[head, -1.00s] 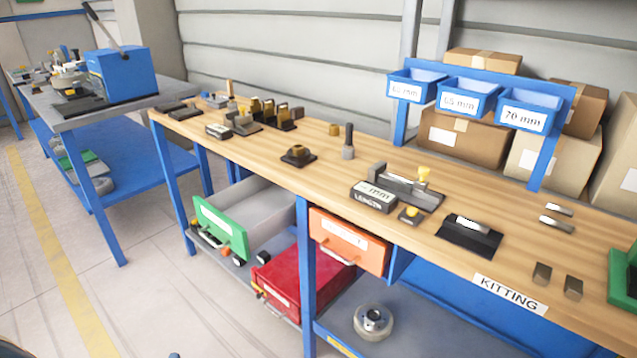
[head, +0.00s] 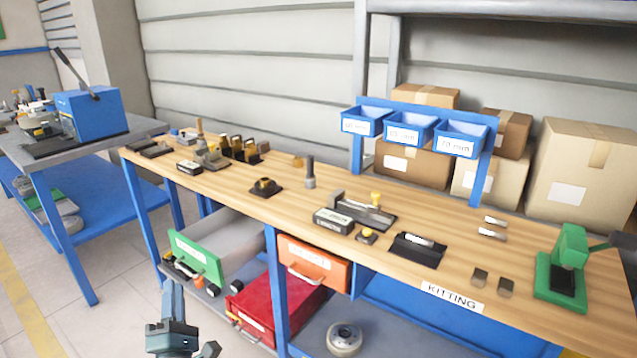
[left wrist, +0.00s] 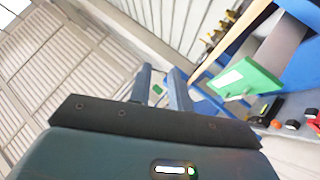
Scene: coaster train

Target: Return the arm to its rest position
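My left gripper (head: 173,286) shows at the bottom left of the head view, in front of the bench and beside the green-fronted drawer. It points up and looks dark blue-grey. In the left wrist view its two fingers (left wrist: 161,76) stand apart with a clear gap and nothing held between them. My right gripper is in neither view.
The wooden kitting bench (head: 330,247) carries gauges, small metal parts and a green press (head: 566,268). An open green-fronted drawer (head: 198,258), an orange drawer (head: 313,262) and a red box (head: 262,305) are near my gripper. Open floor (head: 110,325) lies left.

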